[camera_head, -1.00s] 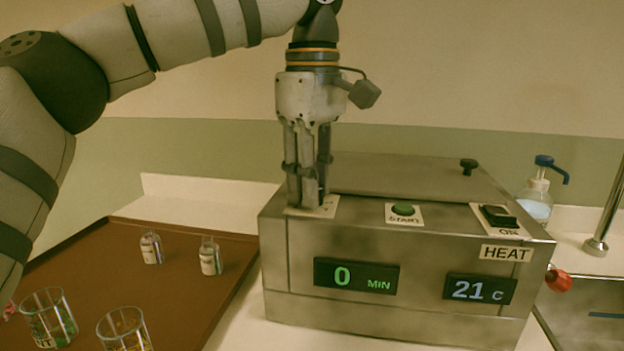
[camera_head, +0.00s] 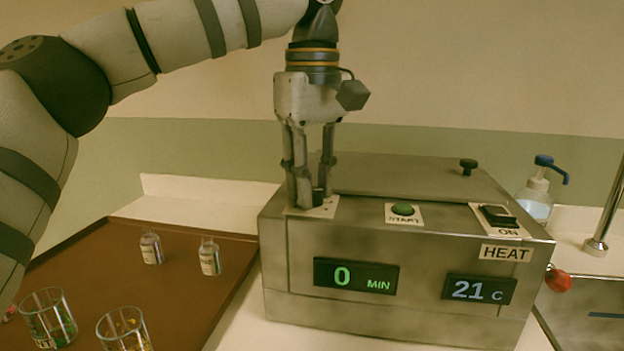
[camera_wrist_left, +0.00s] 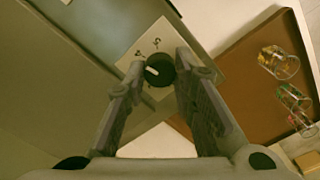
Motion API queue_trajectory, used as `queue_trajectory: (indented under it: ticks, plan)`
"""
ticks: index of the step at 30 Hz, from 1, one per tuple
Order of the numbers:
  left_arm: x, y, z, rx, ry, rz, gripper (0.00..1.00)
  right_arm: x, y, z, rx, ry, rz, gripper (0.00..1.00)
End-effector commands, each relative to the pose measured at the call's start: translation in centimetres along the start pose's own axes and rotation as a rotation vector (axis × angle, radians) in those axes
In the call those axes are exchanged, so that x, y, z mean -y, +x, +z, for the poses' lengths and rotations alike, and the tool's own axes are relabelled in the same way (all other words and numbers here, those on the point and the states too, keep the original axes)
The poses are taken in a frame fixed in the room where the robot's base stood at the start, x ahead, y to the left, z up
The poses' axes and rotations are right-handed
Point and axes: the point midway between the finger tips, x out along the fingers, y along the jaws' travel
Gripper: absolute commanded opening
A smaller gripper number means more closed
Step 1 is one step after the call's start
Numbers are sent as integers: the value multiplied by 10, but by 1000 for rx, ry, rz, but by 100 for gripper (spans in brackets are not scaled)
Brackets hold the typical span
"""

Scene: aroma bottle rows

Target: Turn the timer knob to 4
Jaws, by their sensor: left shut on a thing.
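The timer knob (camera_wrist_left: 159,70) is a small dark round knob with a white pointer line, on a white dial plate (camera_wrist_left: 152,46) with small marks I cannot read. In the head view the plate (camera_head: 322,209) lies on the front left of the heater's top, and the knob is mostly hidden by fingers. My left gripper (camera_head: 314,200) points straight down over it, shut on the knob, with one finger on each side. The timer display (camera_head: 356,276) reads 0 MIN. My right gripper is not in view.
The metal heater (camera_head: 400,325) also carries a green START button (camera_head: 402,208), a black ON switch (camera_head: 498,216) and a display (camera_head: 479,289) reading 21 C. A brown tray (camera_head: 190,300) with small bottles and glass beakers is at left. A pump bottle (camera_head: 536,200) stands behind right.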

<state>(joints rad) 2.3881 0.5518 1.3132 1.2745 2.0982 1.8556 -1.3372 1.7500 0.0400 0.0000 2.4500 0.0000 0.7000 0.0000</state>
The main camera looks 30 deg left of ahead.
Motion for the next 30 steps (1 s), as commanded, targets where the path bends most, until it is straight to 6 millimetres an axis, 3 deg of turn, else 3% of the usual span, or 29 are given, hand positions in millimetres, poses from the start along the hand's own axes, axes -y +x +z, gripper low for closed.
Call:
queue_trajectory:
  ticks: [2, 3, 4, 14, 22, 30]
  plan:
    - [0, 0, 1, 2, 1, 0, 0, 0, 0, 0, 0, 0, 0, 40]
    - [0, 0, 1, 2, 1, 0, 29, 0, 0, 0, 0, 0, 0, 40]
    - [0, 0, 1, 1, 1, 0, 33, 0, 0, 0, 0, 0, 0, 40]
    - [0, -4, 0, 0, -1, 0, 33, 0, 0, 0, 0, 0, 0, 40]
    - [0, -58, 1, -1, -3, 0, 33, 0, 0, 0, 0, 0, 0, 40]
    - [0, -76, 1, 1, 1, 0, 33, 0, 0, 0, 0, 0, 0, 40]
